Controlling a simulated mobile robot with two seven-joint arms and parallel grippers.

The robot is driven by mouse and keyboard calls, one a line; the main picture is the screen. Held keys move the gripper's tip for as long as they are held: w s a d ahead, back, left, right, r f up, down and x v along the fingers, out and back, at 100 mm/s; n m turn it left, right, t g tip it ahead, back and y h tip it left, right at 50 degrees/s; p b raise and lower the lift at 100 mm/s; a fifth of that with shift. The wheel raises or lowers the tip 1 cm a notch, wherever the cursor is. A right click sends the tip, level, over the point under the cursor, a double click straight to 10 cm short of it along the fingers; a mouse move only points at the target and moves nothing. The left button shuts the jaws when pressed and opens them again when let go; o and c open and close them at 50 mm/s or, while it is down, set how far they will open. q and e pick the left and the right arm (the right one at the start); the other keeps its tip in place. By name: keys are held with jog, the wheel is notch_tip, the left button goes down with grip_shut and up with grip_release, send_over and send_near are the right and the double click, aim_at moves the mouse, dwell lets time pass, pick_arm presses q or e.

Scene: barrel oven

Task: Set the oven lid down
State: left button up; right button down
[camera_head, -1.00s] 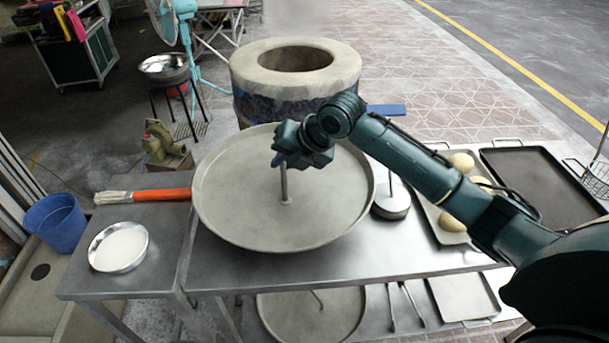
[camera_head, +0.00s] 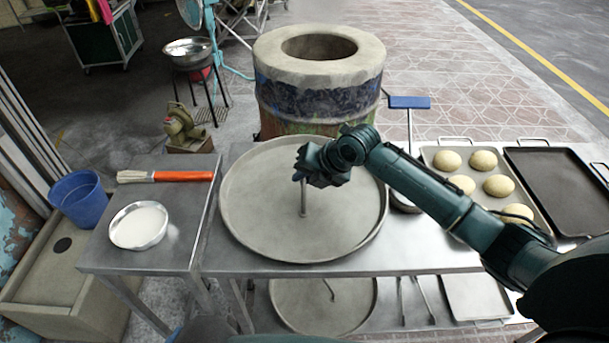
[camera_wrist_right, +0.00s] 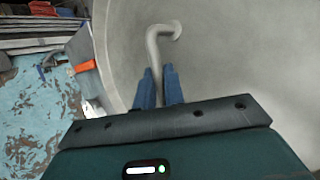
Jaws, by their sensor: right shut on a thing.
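The oven lid (camera_head: 262,205) is a large round grey disc with a raised rim and an upright bent rod handle. In the right wrist view the blue fingers (camera_wrist_right: 158,88) close around the handle rod (camera_wrist_right: 153,50), with the lid (camera_wrist_right: 240,60) behind. The barrel oven (camera_head: 320,95) stands behind the table with its round top opening uncovered. My left gripper is not in view.
On the left are an orange-handled brush (camera_head: 165,177), a bowl of white stuff (camera_head: 139,225) and a blue bucket (camera_head: 79,198). A tray of dough balls (camera_head: 470,202) and a dark tray (camera_head: 560,185) are right.

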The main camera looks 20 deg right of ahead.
jog(key=c, duration=1.5)
grip_release()
jog(key=shift+r, duration=0.2)
jog(key=v, duration=1.2)
jog(key=shift+p, duration=0.3)
jog(key=shift+f, duration=0.1)
jog(key=shift+s, duration=0.1)
